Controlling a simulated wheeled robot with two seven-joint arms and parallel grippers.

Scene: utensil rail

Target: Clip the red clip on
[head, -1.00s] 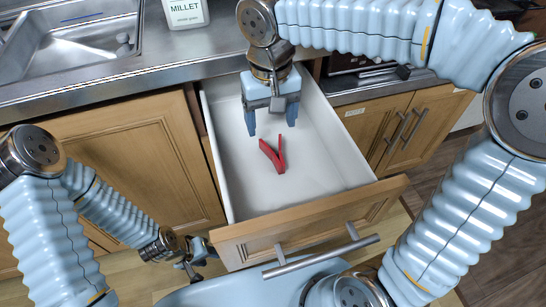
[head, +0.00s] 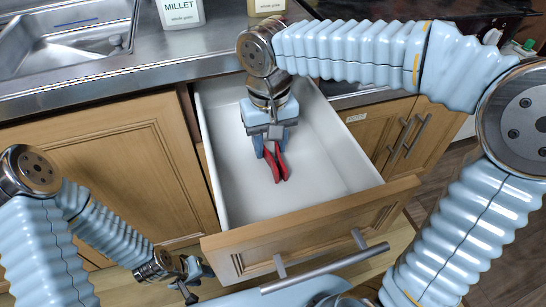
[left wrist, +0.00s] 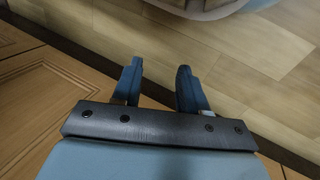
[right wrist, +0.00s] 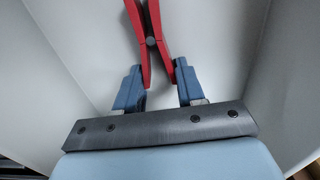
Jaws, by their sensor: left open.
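The red clip (head: 280,168) is in the open white drawer (head: 240,195), with its two legs pointing toward the back. My right gripper (head: 271,150) is low in the drawer, its blue fingers on either side of the clip's legs. In the right wrist view, the clip (right wrist: 151,42) runs from between the fingertips (right wrist: 158,78) away toward the top, and the fingers appear to press on the legs. Whether the clip still touches the drawer floor cannot be told. My left gripper (head: 192,280) is open and empty near the floor at lower left; it also shows in the left wrist view (left wrist: 157,75).
The drawer front (head: 310,228) with its bar handle (head: 325,268) stands out toward me. White side walls surround my right gripper. A millet container (head: 181,14) stands on the counter beside the sink (head: 65,40). Closed cabinet doors (head: 110,180) flank the drawer.

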